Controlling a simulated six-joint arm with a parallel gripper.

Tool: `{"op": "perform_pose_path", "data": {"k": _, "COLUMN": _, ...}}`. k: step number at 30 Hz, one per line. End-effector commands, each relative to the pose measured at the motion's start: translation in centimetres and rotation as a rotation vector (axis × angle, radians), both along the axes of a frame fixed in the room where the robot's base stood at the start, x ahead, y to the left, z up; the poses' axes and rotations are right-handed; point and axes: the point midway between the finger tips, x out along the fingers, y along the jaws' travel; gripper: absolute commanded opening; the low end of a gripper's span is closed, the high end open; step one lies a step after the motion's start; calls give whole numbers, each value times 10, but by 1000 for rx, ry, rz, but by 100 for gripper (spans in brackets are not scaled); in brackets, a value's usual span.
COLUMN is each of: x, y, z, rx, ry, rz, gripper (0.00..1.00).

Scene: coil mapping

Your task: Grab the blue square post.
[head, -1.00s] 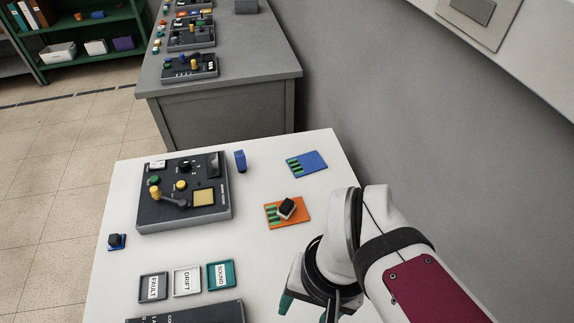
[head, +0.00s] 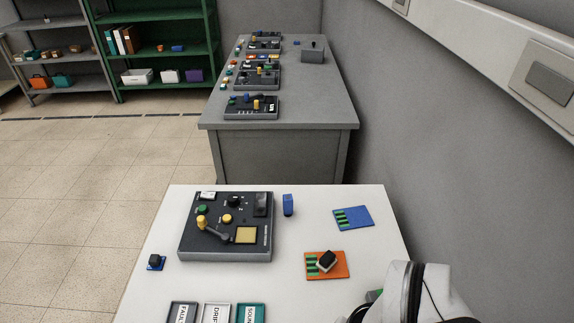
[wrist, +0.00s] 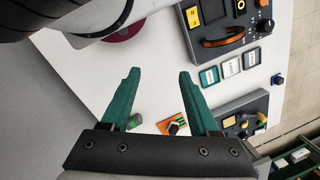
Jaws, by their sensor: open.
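The blue square post (head: 288,205) stands upright on the white table, just right of the dark control panel (head: 226,226) in the head view. I cannot make the post out in the wrist view. My gripper (wrist: 159,72) shows in the wrist view with its two green fingers wide apart and nothing between the tips. The fingers hang over the white table. In the head view my gripper is out of frame; only my white arm link shows at bottom right, to the right of and nearer than the post.
A small blue base with a black knob (head: 156,262) sits at left. Labelled trays (head: 251,313) stand in front. Bare table surrounds the post's right side.

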Motion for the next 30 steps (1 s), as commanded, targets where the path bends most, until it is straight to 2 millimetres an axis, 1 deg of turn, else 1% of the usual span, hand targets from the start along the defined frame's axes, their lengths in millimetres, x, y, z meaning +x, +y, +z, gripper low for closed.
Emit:
{"op": "perform_pose_path", "data": {"k": 6, "x": 0, "y": 0, "z": 0, "rx": 0, "ry": 0, "rz": 0, "gripper": 62}}
{"op": "perform_pose_path", "data": {"k": 7, "x": 0, "y": 0, "z": 0, "rx": 0, "ry": 0, "rz": 0, "gripper": 60}}
{"op": "perform_pose_path", "data": {"k": 9, "x": 0, "y": 0, "z": 0, "rx": 0, "ry": 0, "rz": 0, "gripper": 50}}
{"op": "perform_pose_path", "data": {"k": 16, "x": 0, "y": 0, "z": 0, "rx": 0, "ry": 0, "rz": 0, "gripper": 50}}
{"op": "perform_pose_path", "data": {"k": 17, "x": 2, "y": 0, "z": -1, "rx": -2, "ry": -4, "rz": 2, "gripper": 50}}
{"op": "perform_pose_path", "data": {"k": 18, "x": 10, "y": -2, "z": -2, "rx": -9, "ry": -18, "rz": 11, "gripper": 50}}
{"op": "perform_pose_path", "data": {"k": 19, "x": 20, "y": -3, "z": -5, "rx": -19, "ry": -39, "rz": 24, "gripper": 50}}
{"op": "perform_pose_path", "data": {"k": 20, "x": 35, "y": -6, "z": -9, "rx": -33, "ry": -70, "rz": 40, "gripper": 50}}
{"op": "perform_pose_path", "data": {"k": 23, "x": 115, "y": -12, "z": -31, "rx": -96, "ry": -245, "rz": 120, "gripper": 50}}
{"op": "perform_pose_path", "data": {"k": 24, "x": 153, "y": -13, "z": -41, "rx": -122, "ry": -335, "rz": 153, "gripper": 50}}
{"op": "perform_pose_path", "data": {"k": 26, "x": 207, "y": -11, "z": -57, "rx": -160, "ry": -476, "rz": 201, "gripper": 50}}
{"op": "perform_pose_path", "data": {"k": 27, "x": 241, "y": -8, "z": -68, "rx": -183, "ry": -572, "rz": 230, "gripper": 50}}
{"op": "perform_pose_path", "data": {"k": 30, "x": 310, "y": 4, "z": -94, "rx": -234, "ry": -806, "rz": 304, "gripper": 50}}
